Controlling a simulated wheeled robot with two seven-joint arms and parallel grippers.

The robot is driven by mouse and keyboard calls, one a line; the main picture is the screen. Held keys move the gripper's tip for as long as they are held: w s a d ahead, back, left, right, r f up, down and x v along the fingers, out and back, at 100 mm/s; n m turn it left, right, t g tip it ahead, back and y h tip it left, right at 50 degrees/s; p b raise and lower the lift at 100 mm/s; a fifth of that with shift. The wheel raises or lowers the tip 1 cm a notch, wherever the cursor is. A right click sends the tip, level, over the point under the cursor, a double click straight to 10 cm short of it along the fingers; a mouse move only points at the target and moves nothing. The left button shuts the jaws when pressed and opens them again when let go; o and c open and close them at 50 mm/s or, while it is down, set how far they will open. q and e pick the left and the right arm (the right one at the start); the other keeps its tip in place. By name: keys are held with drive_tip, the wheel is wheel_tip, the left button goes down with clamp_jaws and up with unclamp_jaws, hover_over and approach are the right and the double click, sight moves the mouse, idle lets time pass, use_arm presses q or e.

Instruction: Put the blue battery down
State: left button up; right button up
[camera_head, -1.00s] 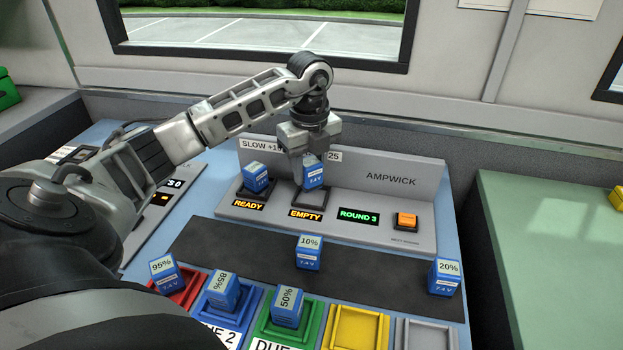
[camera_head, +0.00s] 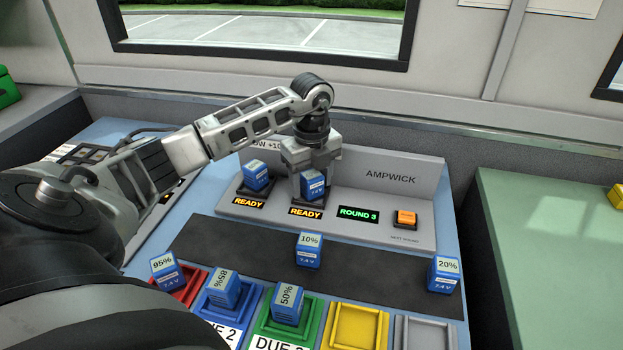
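The blue battery (camera_head: 313,187) sits upright in the second slot of the grey AMPWICK charger (camera_head: 391,178). The yellow display below that slot reads READY. My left gripper (camera_head: 311,172) points down from above with its fingers around the battery's top, and it looks shut on it. The fingers partly hide the battery and the slot. Another blue battery (camera_head: 257,176) stands in the charger's left slot, also marked READY. My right gripper is not in view.
Blue batteries marked 10% (camera_head: 309,252) and 20% (camera_head: 444,275) stand on the dark mat (camera_head: 259,245). Others stand at the red, blue and green trays. The yellow tray (camera_head: 356,327) and grey tray (camera_head: 426,334) are empty. An orange button (camera_head: 405,218) is on the charger's right.

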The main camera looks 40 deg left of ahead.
sight(311, 174)
use_arm(q)
wheel_tip(311, 174, up, 12)
drive_tip(key=shift+r, duration=0.2)
idle(0.4)
idle(0.5)
